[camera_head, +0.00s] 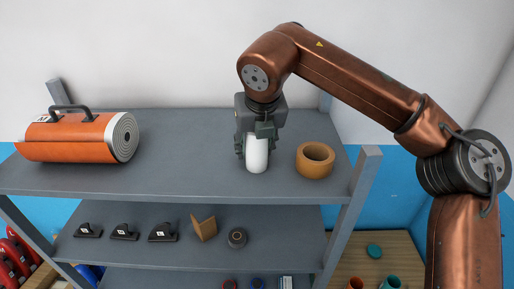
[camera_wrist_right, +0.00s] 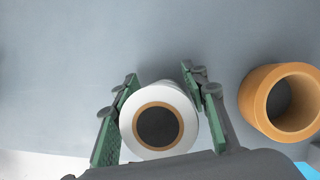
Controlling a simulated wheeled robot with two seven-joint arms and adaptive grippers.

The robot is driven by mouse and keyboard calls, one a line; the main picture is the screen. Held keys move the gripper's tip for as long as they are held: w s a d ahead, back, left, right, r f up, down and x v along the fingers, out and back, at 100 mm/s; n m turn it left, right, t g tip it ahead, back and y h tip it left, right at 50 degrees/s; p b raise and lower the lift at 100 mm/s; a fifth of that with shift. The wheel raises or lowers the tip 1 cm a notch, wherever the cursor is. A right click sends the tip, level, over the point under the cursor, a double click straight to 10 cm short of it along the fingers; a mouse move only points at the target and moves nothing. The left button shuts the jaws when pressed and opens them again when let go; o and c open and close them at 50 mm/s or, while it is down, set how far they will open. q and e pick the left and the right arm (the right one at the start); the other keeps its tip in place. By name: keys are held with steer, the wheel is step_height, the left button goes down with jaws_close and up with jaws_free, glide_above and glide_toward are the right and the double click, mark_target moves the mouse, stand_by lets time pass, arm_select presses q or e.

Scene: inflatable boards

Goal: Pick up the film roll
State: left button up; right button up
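The film roll appears to be the white roll (camera_head: 257,155) standing upright on the top shelf (camera_head: 200,170), right of its middle. My right gripper (camera_head: 260,132) is above it, pointing down, with its fingers around the roll's upper part. In the right wrist view, the white roll (camera_wrist_right: 178,97) shows its brown core and dark hole between the two green-padded fingers of the gripper (camera_wrist_right: 160,78). The fingers lie very close on both sides; whether they press on it is unclear. The roll's base looks to be at the shelf surface. My left gripper is not in view.
An orange tape-like ring (camera_head: 315,160) stands just right of the white roll, also close in the right wrist view (camera_wrist_right: 248,105). An orange roll with a black handle (camera_head: 70,138) lies far left. The shelf between them is clear. A post (camera_head: 362,190) rises at right.

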steer(key=shift+r, duration=0.1)
steer(key=c, duration=0.9)
steer(key=shift+r, duration=0.15)
